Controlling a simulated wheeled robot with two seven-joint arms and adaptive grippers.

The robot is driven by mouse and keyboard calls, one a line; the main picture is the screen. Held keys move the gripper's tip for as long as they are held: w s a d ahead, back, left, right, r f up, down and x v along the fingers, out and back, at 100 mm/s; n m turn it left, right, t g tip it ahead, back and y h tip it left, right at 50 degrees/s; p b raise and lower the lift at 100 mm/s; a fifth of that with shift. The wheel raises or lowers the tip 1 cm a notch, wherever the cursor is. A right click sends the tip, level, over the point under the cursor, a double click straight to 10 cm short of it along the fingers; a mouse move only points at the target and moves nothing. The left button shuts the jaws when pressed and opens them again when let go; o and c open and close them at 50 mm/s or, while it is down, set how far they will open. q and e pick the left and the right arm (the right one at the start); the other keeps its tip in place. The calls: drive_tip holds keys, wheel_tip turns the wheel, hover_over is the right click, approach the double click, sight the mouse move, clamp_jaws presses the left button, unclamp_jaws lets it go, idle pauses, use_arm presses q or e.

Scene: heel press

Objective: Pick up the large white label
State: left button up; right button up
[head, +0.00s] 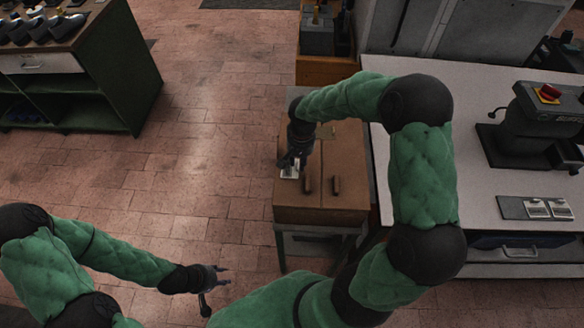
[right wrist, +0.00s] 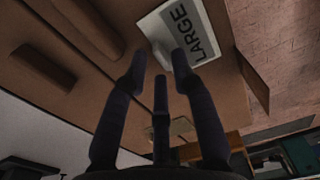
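The large white label (right wrist: 196,18), printed "LARGE", lies on the brown top of a small cabinet, with a small pale raised piece (right wrist: 160,52) at its edge. It also shows in the head view (head: 289,174), partly hidden by my right gripper (head: 292,164). In the right wrist view the right gripper (right wrist: 160,64) has its fingertips apart, at the label's edge around the raised piece; I cannot tell whether they touch it. My left gripper (head: 213,286) is open and empty above the floor, well away from the cabinet.
Two brown bars (head: 307,185) (head: 336,186) lie on the cabinet top (head: 300,212) beside the label. A smaller pale plate (right wrist: 181,127) lies farther along it. A white table (head: 475,85) with a press (head: 535,120) stands at right. A green shelf (head: 125,65) stands at left.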

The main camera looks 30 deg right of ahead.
drive_tip(key=shift+f, duration=0.8)
clamp_jaws()
drive_tip(key=shift+r, duration=0.15)
drive_tip(key=shift+r, duration=0.6)
drive_tip(key=s+r, duration=0.1)
drive_tip(key=r, duration=0.1)
drive_tip(key=s+r, duration=0.2)
drive_tip(key=r, duration=0.1)
drive_tip(key=s+r+p, duration=0.1)
drive_tip(key=r, duration=0.1)
drive_tip(key=shift+s+d+r, duration=0.15)
drive_tip(key=shift+s+d, duration=0.05)
drive_tip(key=shift+d, duration=0.15)
drive_tip(key=s+d+r+p, duration=0.1)
drive_tip(key=s+r+p, duration=0.1)
drive_tip(key=s+r, duration=0.5)
drive_tip(key=shift+s+d+r+p, duration=0.2)
drive_tip(key=shift+s+p, duration=0.2)
drive_tip(key=shift+s, duration=0.85)
